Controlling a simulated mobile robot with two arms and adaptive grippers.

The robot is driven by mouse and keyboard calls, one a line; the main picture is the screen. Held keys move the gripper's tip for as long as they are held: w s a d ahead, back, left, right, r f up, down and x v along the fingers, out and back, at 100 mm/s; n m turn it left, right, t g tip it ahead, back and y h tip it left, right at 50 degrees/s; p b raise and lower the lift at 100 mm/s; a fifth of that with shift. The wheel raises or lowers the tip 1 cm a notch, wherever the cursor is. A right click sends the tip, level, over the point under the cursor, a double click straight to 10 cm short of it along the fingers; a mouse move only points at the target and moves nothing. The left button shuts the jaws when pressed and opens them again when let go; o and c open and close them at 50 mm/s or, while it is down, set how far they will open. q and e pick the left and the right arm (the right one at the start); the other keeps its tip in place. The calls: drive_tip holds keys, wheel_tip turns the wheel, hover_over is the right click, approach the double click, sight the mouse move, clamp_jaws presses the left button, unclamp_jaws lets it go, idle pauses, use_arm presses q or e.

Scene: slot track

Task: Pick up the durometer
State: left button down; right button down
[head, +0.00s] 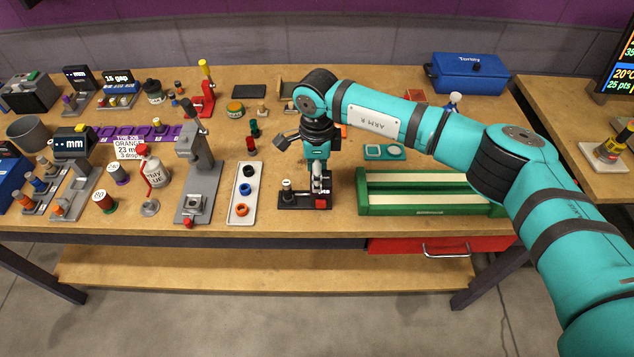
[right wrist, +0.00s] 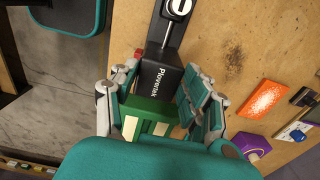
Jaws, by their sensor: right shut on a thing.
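In the head view my right gripper (head: 320,188) points down at the front middle of the bench, over a small black device with a red part (head: 305,201). In the right wrist view a black block lettered "Plovertek" (right wrist: 160,82) lies between the fingers of the same gripper (right wrist: 155,105). The gripper is shut on this block, which I take to be the durometer. My left gripper is not in view.
A green box with pale strips (head: 430,193) stands close to the right of the gripper. A white tray with coloured rings (head: 244,175) and a grey press stand (head: 196,165) are to the left. A blue toolbox (head: 468,75) stands at the back right.

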drive_tip(key=shift+r, duration=0.15)
drive_tip(key=shift+r+b, duration=1)
drive_tip(key=shift+r, duration=0.55)
drive_tip(key=s+r+b, duration=0.1)
drive_tip(key=s+b, duration=0.3)
drive_tip(key=s, duration=1.2)
drive_tip(key=shift+r+b, duration=0.3)
drive_tip(key=shift+r, duration=0.1)
drive_tip(key=shift+w+f+b, duration=0.8)
drive_tip(key=shift+w+b, duration=0.4)
drive_tip(key=shift+w, duration=1.45)
drive_tip(key=shift+w+f+b, duration=0.75)
drive_tip(key=shift+w+b, duration=0.5)
drive_tip(key=shift+w, duration=1.4)
drive_tip(key=shift+w+f+b, duration=0.8)
drive_tip(key=shift+w+b, duration=0.4)
drive_tip(key=shift+w, duration=1.45)
